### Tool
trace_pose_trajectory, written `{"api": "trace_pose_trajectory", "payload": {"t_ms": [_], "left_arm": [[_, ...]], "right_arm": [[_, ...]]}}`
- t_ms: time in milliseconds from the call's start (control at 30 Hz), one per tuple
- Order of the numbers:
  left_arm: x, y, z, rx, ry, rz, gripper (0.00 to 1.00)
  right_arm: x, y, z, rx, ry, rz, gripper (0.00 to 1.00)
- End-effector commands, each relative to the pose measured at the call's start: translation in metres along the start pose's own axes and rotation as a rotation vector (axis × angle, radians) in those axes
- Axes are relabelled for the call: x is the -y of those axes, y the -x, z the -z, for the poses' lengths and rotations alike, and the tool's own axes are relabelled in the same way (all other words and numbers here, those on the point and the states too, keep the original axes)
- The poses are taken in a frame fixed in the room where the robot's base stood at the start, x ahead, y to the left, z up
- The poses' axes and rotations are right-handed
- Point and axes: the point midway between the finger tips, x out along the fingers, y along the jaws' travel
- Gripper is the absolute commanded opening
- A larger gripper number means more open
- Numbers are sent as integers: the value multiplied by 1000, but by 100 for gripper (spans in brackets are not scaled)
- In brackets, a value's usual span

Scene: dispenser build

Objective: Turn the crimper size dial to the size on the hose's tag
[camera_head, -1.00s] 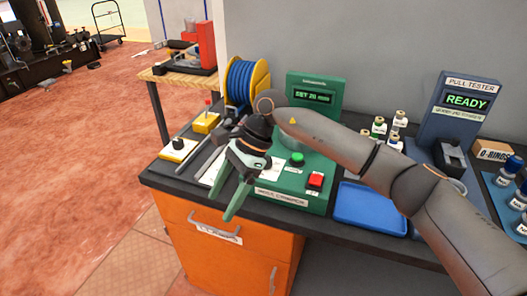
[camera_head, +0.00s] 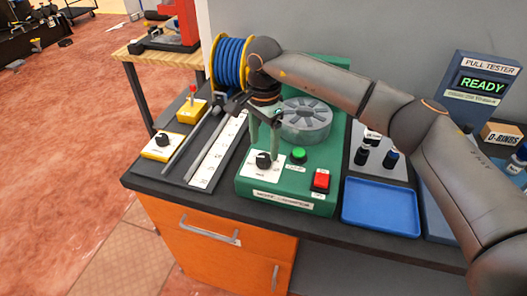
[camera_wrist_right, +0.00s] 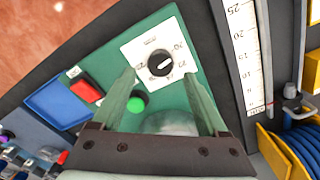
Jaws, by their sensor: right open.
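The crimper (camera_head: 322,150) is a green machine on the bench, and its front also shows in the wrist view (camera_wrist_right: 190,50). Its size dial (camera_head: 263,160) is a black knob on a white plate; in the wrist view the dial (camera_wrist_right: 160,63) has a pale pointer line and small numbers too blurred to read surely. My right gripper (camera_head: 264,146) is open, pointing down over the dial. In the wrist view its fingertips (camera_wrist_right: 158,75) are on either side of the knob; contact is unclear. My arm hides the crimper's display. No hose tag is legible. My left gripper is out of view.
A green button (camera_head: 298,155) and a red button (camera_head: 321,180) sit right of the dial. A blue tray (camera_head: 381,207) lies farther right. A white ruler (camera_head: 218,152) and a blue hose reel (camera_head: 230,62) are left. The pull tester (camera_head: 478,90) reads READY.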

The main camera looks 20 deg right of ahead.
Motion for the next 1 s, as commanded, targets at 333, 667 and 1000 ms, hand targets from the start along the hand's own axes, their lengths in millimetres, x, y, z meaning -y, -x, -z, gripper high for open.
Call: {"api": "trace_pose_trajectory", "payload": {"t_ms": [333, 667, 1000], "left_arm": [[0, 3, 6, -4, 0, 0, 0], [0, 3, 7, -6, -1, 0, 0], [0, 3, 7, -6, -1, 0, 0]], "right_arm": [[0, -41, 0, 1, 1, 0, 76], [0, -44, 0, 1, 1, 1, 74], [0, -43, 0, 1, 0, 1, 36]]}}
